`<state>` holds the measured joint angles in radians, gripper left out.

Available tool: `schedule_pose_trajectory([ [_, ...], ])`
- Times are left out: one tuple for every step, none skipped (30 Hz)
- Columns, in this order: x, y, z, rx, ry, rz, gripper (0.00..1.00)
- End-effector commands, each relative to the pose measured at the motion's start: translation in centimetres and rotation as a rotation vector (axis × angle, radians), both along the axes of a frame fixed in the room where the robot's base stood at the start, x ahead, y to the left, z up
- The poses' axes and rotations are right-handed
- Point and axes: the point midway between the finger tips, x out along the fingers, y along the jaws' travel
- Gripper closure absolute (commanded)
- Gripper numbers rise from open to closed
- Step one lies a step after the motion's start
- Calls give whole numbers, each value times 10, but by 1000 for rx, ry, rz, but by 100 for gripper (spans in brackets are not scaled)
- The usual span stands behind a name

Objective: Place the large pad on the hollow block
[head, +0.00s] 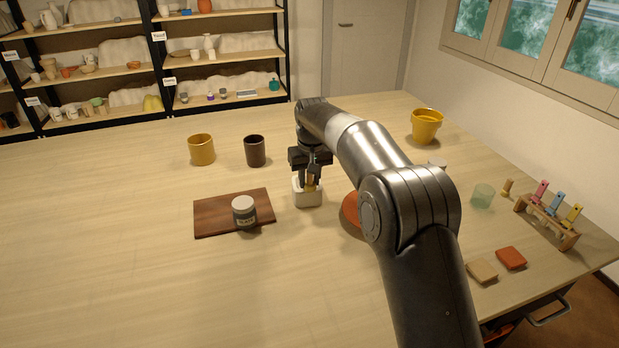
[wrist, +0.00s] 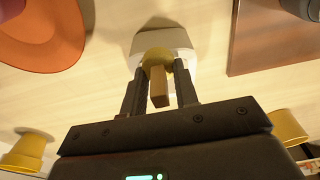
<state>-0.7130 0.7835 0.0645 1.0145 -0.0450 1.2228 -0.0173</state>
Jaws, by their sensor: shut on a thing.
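My gripper (head: 312,178) is shut on the wooden handle of a pad with a rounded yellow end. This looks like the large pad (wrist: 157,83), and it points down from my fingers. A whitish block with rounded corners, which looks like the hollow block (head: 307,198), stands on the table directly below my gripper. In the wrist view the pad's yellow end overlaps the whitish block (wrist: 180,42). I cannot tell whether the pad touches the block or hangs just over it. The block's top opening is hidden by the pad and fingers.
A brown board (head: 215,218) with a lidded jar (head: 244,211) lies left of the block. An orange-red disc (head: 350,209) lies close on its right, partly behind my arm. A yellow cup (head: 202,150) and a dark cup (head: 255,151) stand behind. The front left table is clear.

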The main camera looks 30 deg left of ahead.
Motion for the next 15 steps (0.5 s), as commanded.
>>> schedule_pose_trajectory([
  [0, 0, -1, 0, 0, 0, 70],
  [0, 0, -1, 0, 0, 0, 68],
  [0, 0, -1, -1, 1, 0, 64],
  [0, 0, -1, -1, 1, 0, 62],
  [0, 0, -1, -1, 1, 0, 60],
  [0, 0, 0, -1, 1, 0, 56],
  [0, 0, 0, -1, 1, 0, 54],
  [0, 0, 0, -1, 1, 0, 51],
  [0, 0, 0, -1, 1, 0, 51],
  [0, 0, 0, -1, 1, 0, 51],
  [0, 0, 0, -1, 1, 0, 51],
  [0, 0, 0, -1, 1, 0, 51],
  [0, 0, 0, -1, 1, 0, 51],
  [0, 0, 0, -1, 1, 0, 51],
  [0, 0, 0, 0, 0, 0, 51],
])
